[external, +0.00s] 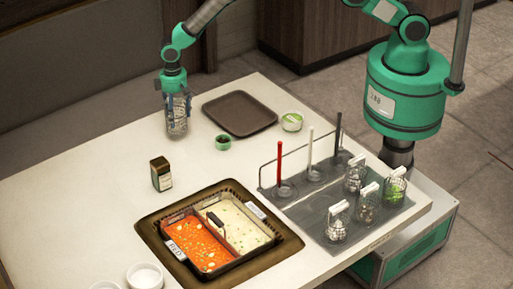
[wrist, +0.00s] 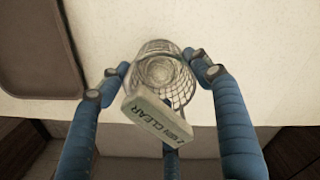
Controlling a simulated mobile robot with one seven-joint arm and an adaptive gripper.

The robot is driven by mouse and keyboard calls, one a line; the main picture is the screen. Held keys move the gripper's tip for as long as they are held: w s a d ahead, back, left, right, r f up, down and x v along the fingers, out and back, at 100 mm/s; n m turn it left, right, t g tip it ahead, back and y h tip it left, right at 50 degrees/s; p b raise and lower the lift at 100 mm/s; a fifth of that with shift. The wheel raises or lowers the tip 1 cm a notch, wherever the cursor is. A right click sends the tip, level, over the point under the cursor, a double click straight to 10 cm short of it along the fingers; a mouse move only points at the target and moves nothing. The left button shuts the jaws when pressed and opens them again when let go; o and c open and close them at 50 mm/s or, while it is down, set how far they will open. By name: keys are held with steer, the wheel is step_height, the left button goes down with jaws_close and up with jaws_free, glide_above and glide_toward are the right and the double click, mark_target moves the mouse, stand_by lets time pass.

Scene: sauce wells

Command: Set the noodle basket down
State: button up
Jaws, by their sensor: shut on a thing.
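My gripper (external: 177,106) is at the far left part of the white table, pointing down. Its blue fingers are closed around a wire mesh noodle basket (external: 178,122). The basket looks upright and empty. Its bottom appears at or very near the table top; I cannot tell whether it touches.
A brown tray (external: 240,94) lies right of the basket, near a green bowl (external: 222,142) and a white bowl (external: 291,121). A divided red-and-white soup pot (external: 163,222) and a rack (external: 318,222) with baskets and ladles are nearer.

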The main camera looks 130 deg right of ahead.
steer(key=shift+w+d, duration=0.4)
steer(key=shift+w, duration=0.3)
steer(key=shift+f, duration=1.8)
steer(key=shift+f, duration=0.15)
steer(key=o, duration=1.4)
steer(key=shift+s, duration=0.1)
steer(key=shift+r, duration=0.2)
step_height(320, 180, up, 12)
steer(key=shift+f, duration=0.1)
